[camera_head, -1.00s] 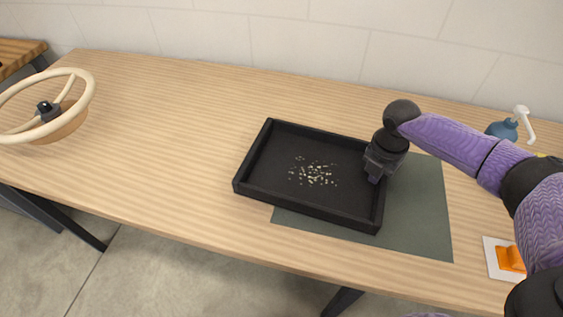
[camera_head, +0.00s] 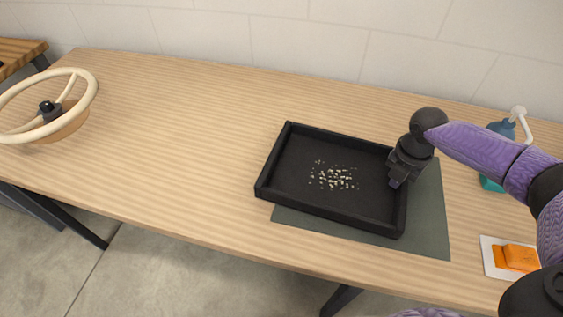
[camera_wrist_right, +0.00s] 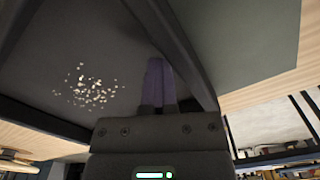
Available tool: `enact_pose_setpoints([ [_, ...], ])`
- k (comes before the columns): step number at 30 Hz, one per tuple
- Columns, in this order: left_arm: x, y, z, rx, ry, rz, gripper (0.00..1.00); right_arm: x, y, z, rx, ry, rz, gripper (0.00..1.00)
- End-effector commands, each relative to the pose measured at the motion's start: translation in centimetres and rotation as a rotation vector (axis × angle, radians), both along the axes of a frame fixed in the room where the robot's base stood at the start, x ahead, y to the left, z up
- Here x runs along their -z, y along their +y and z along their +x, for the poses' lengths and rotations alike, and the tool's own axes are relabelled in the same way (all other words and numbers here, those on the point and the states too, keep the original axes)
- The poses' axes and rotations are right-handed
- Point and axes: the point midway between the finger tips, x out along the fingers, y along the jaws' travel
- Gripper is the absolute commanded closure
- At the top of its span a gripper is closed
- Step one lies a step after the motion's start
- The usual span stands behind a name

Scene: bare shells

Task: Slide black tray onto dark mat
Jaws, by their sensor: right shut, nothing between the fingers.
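The black tray (camera_head: 325,213) lies flat, with small pale bits (camera_head: 335,178) scattered on its floor. Its right part is over the dark mat (camera_head: 428,220); its left end is over bare wood. The mat shows to the right of the tray and along its front edge. My right gripper (camera_head: 395,183) is shut and empty, its fingertips inside the tray by the right wall. In the right wrist view the shut fingers (camera_wrist_right: 158,85) point down beside the tray's wall (camera_wrist_right: 180,50); I cannot tell whether they touch it. My left gripper is not in view.
A cream wheel-like ring (camera_head: 85,95) stands at the table's left end. A blue-green pump bottle (camera_head: 503,128), partly hidden by my arm, stands at the back right. A white card with an orange block (camera_head: 515,257) lies right of the mat. The table's middle left is clear.

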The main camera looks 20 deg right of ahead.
Motion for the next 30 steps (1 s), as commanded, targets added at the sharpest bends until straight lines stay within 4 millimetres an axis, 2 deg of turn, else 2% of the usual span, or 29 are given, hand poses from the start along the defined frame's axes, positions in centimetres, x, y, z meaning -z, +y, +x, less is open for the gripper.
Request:
enact_pose_setpoints([
  [30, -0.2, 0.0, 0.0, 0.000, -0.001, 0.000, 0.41, 0.0, -4.4, -2.9, 0.003, 0.003, -0.003, 1.00],
])
